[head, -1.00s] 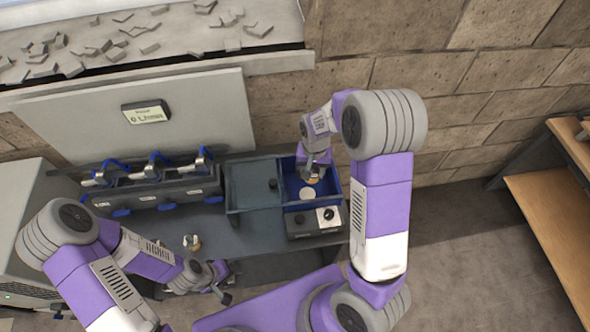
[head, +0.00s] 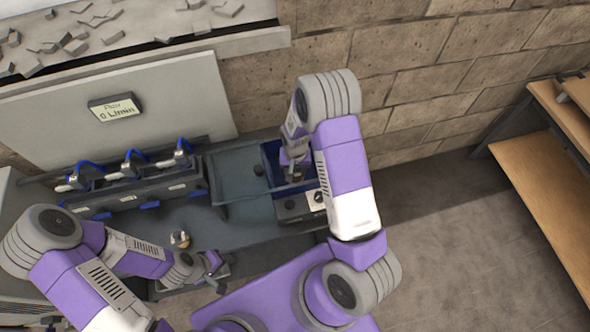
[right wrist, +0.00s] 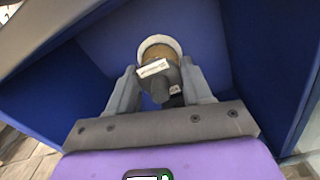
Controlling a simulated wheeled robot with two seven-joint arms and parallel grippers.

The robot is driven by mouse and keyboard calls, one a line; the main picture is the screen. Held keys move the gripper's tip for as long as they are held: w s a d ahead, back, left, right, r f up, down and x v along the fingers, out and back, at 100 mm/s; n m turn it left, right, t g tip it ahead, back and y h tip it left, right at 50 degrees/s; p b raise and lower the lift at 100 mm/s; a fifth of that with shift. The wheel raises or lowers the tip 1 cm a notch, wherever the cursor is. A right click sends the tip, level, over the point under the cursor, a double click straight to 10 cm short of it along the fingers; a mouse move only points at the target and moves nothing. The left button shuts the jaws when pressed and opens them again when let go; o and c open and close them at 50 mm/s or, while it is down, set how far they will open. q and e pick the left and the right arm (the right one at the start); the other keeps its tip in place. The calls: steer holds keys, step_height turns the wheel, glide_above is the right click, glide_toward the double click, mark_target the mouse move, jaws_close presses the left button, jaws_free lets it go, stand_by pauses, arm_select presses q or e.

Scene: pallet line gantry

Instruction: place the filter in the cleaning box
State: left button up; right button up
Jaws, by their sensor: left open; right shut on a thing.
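The cleaning box appears to be the blue open-topped box (head: 271,152) at the right end of the bench. My right gripper (head: 295,176) reaches down into it. In the right wrist view, my right gripper (right wrist: 160,92) is shut on a dark grey part with a white label and a tan, white-rimmed round end, seemingly the filter (right wrist: 158,50). Blue walls surround it; whether it touches the floor I cannot tell. My left gripper (head: 218,269) is open and empty over the front of the bench. A small tan and white part (head: 180,239) stands on the bench behind it.
A grey-blue open tray (head: 232,172) adjoins the blue box on the left. A control box with knobs (head: 300,205) sits in front. A dark rack with blue-handled fittings (head: 130,185) stands at the left. A wooden shelf (head: 545,190) is far right.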

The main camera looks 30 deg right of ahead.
steer(key=shift+f, duration=0.2)
steer(key=o, duration=1.1)
steer(key=shift+o, duration=0.2)
steer(key=shift+r, duration=0.15)
step_height(320, 180, up, 12)
steer(key=shift+r+p, duration=0.1)
steer(key=shift+p, duration=0.4)
